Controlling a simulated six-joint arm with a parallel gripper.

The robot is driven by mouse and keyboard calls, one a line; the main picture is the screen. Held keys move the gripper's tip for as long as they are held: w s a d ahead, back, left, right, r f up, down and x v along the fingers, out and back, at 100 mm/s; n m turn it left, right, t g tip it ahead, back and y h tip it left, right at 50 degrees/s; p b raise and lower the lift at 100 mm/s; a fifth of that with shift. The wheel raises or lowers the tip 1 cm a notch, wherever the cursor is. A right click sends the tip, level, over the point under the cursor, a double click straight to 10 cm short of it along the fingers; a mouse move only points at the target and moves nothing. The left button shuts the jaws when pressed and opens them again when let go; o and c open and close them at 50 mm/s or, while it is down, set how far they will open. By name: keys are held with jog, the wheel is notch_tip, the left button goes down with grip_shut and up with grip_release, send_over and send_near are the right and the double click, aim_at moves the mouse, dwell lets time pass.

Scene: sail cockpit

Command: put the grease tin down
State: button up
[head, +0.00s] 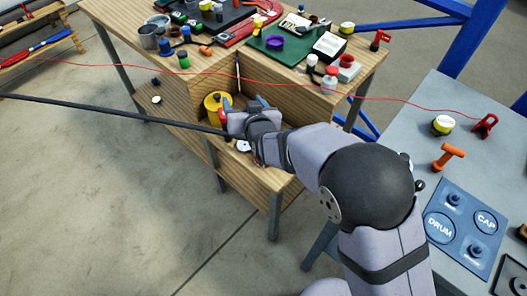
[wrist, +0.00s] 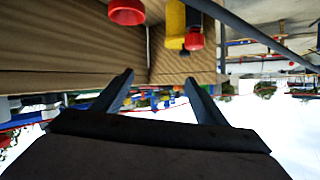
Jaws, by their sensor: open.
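My gripper (head: 244,103) reaches into the open front of the wooden bench, its two fingers apart. In the wrist view the gripper (wrist: 160,82) has nothing between its fingertips. A yellow can (head: 212,103) stands just left of the fingers on the lower shelf, with a red item (head: 221,116) close to it. In the wrist view the yellow can (wrist: 175,22) and red pieces (wrist: 127,11) appear beyond the fingers, apart from them. I cannot tell which thing is the grease tin. My wrist hides part of the shelf.
A white disc (head: 243,146) lies on the shelf by my wrist. The wooden bench top (head: 225,68) holds jars, a green mat (head: 283,46) and a red clamp. A thin red line and a dark rod (head: 100,110) cross the space. A grey table (head: 425,100) stands right.

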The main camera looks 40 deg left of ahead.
jog(key=s+d+f+g+h, duration=0.1)
jog(key=d+f+h, duration=0.1)
jog(key=d+h, duration=0.1)
jog(key=s+d+f+m+g+h, duration=0.1)
jog(key=d+f+h, duration=0.2)
jog(key=d, duration=0.1)
jog(key=s+d+f+m+g+h, duration=0.1)
jog(key=s+d+f+g+h, duration=0.1)
jog(key=d+h, duration=0.1)
jog(key=shift+d+f+h, duration=0.3)
jog(key=shift+d+f+m, duration=0.1)
jog(key=shift+d+m, duration=0.2)
jog(key=shift+m, duration=0.2)
jog(key=shift+p+x, duration=0.5)
jog(key=shift+x, duration=3.1)
jog(key=shift+a, duration=0.15)
jog(key=c, duration=1.6)
jog(key=shift+a, duration=0.1)
grip_shut()
jog(key=shift+r+b, duration=0.35)
jog(key=shift+r, duration=4.75)
